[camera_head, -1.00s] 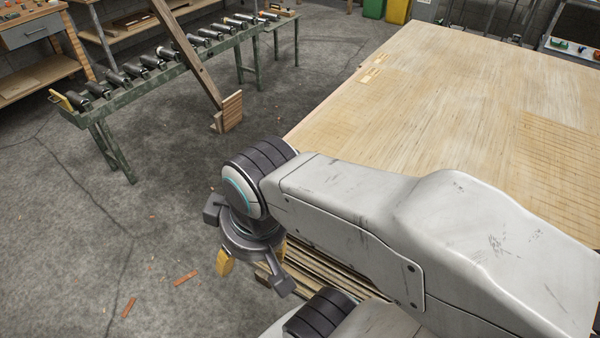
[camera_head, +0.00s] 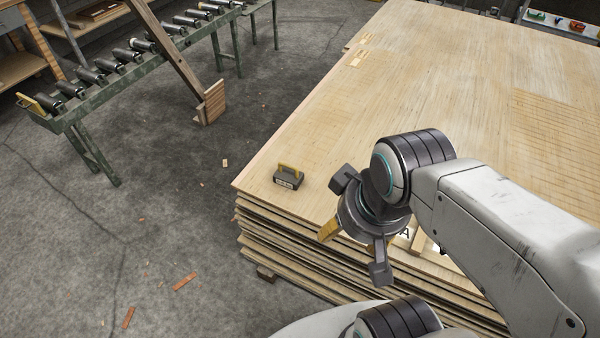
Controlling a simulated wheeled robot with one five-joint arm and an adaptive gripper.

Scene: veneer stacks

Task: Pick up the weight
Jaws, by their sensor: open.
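The weight (camera_head: 288,181) is a small dark block with a yellow handle on top and a pale label on its front. It sits upright on the veneer stack (camera_head: 330,150), near the stack's left corner. My gripper (camera_head: 352,252) is to the right of the weight and nearer to me, apart from it, over the stack's near edge. Its fingers are spread and empty, one with a yellow tip. My gripper and arm hide part of the stack's near edge and a white sheet with a dark letter on it.
A green roller conveyor (camera_head: 120,75) stands at the upper left. A leaning wooden beam (camera_head: 172,55) ends in a wooden block (camera_head: 211,103) on the floor. Scraps lie on the grey floor (camera_head: 70,230). The stack's top beyond the weight is mostly clear.

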